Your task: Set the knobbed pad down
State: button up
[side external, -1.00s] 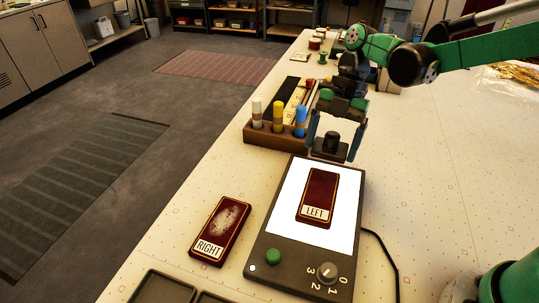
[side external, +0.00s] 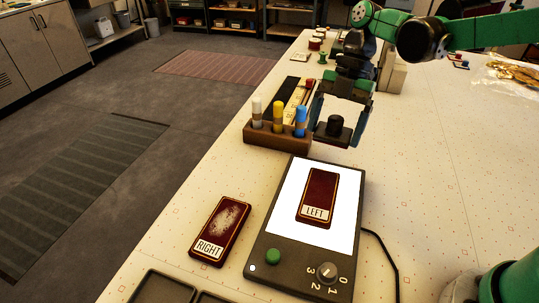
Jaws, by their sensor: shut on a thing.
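The knobbed pad (side external: 333,132) is a dark block with a round black knob on top. My gripper (side external: 338,124) is shut on it, with one finger on each side. The pad is just beyond the far edge of the light panel device and right of the wooden marker holder. I cannot tell whether its underside touches the table.
The light panel device (side external: 262,243) has a green button, a dial and a dark red LEFT plate (side external: 318,192) on its lit face. A RIGHT plate (side external: 221,226) lies to its left. The wooden holder (side external: 262,140) carries several markers.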

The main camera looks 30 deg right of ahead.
jog(key=w+d+r+m+t, duration=0.3)
jog(key=d+m, duration=0.1)
jog(key=m, duration=0.3)
notch_tip(320, 180, up, 4)
jog(key=m+t+h, duration=0.1)
jog(key=m+t, duration=0.2)
jog(key=m, duration=0.7)
send_over(339, 155)
jog(key=s+d, duration=0.1)
jog(key=shift+r, duration=0.2)
notch_tip(339, 155, down, 19)
jog(key=shift+f, duration=0.1)
jog(key=shift+f, duration=0.15)
jog(key=o, duration=1.2)
jog(key=shift+o, duration=0.2)
